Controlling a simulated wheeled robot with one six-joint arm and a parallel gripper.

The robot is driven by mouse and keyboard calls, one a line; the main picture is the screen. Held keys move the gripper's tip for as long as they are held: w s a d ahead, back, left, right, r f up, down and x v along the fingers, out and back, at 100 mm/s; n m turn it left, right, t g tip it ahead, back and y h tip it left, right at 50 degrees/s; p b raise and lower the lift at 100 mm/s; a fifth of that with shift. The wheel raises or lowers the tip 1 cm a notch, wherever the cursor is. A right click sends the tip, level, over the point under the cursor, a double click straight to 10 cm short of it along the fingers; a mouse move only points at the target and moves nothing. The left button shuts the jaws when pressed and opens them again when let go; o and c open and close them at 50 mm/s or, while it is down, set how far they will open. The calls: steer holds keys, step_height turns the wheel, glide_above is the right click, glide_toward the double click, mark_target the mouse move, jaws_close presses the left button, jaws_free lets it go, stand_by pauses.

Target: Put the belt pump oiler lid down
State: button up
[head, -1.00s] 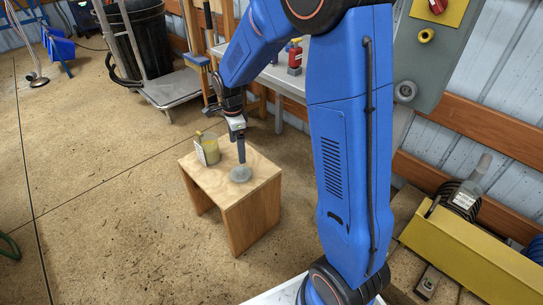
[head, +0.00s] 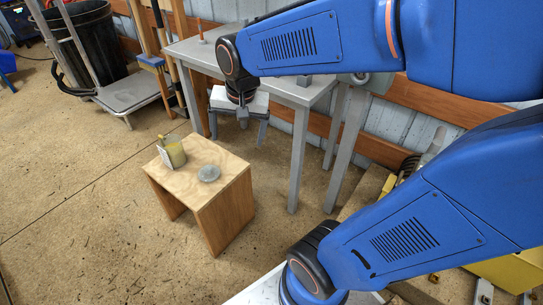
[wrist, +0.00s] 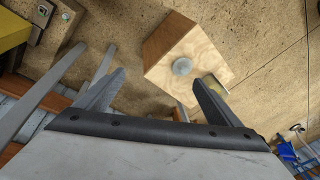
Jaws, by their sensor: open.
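A round grey lid (head: 208,173) lies flat on top of a small plywood stool (head: 226,183). A yellowish container with a white label (head: 173,153) stands on the same stool, to the left of the lid. In the wrist view the lid (wrist: 182,66) shows below and beyond the fingers on the plywood top. My gripper (head: 243,117) hangs apart from the lid, up and to its right in the head view. In the wrist view my gripper's fingers (wrist: 155,95) are spread wide with nothing between them.
A cart (head: 140,92) with a black bin is at the back left. The floor left of the stool is clear.

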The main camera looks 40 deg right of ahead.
steer(key=s+d+r+n+t, duration=0.1)
steer(key=s+n, duration=0.6)
steer(key=s, duration=0.6)
steer(key=shift+s+d+t, duration=0.25)
steer(key=shift+d+t, duration=0.15)
steer(key=shift+r, duration=0.1)
stand_by(0.5)
